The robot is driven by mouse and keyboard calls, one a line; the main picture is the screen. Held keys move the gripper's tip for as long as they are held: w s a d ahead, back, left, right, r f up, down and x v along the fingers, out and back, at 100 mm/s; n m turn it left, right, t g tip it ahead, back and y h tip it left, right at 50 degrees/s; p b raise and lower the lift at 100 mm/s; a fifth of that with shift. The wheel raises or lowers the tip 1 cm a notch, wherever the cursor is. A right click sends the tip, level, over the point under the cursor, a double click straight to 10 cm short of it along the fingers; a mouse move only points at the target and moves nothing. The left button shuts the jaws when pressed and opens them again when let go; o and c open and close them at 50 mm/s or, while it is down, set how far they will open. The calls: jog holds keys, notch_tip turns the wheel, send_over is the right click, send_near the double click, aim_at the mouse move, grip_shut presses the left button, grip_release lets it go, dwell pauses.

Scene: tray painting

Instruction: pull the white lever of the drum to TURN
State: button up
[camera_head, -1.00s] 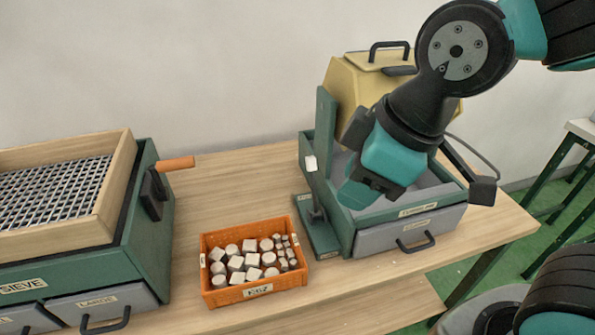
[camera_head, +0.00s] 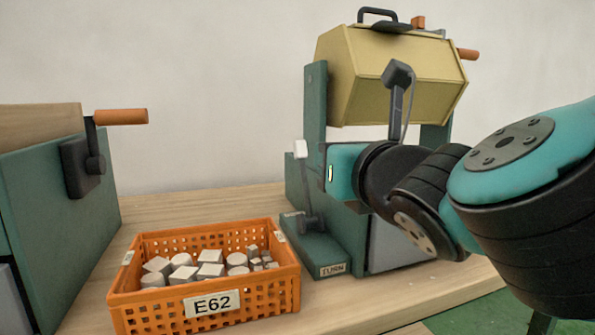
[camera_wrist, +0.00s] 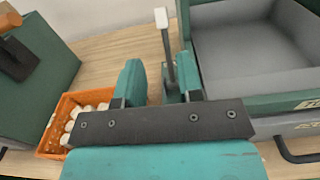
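The yellow drum (camera_head: 395,75) sits in a green frame (camera_head: 316,105), its black-handled lid on top. The white-knobbed lever (camera_head: 300,148) stands nearly upright on a dark rod at the frame's left side. A TURN label (camera_head: 333,269) is on the front of the lever's base. My gripper (camera_head: 328,172) is just right of the lever, pointing towards it. In the wrist view my gripper (camera_wrist: 160,78) is open, with its two teal fingers apart. The lever's white knob (camera_wrist: 162,18) shows ahead, its rod near the right finger. I cannot tell whether they touch.
An orange crate (camera_head: 205,305) marked E62, holding several pale blocks, stands left of the drum on the wooden table (camera_head: 235,200). A green box with an orange-handled crank (camera_head: 120,117) stands at the far left. A grey drawer under the drum is partly hidden by my arm.

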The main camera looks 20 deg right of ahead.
jog(key=w+p, duration=0.1)
jog(key=p, duration=1.1)
send_near(301, 141)
jog(key=w, duration=0.3)
jog(key=w+p, duration=0.3)
jog(key=w, duration=0.4)
jog(key=shift+w+r, duration=0.1)
jog(key=shift+w, duration=0.2)
jog(key=shift+w+p, duration=0.35)
jog(key=shift+w, duration=0.45)
jog(key=shift+c, duration=0.5)
grip_shut()
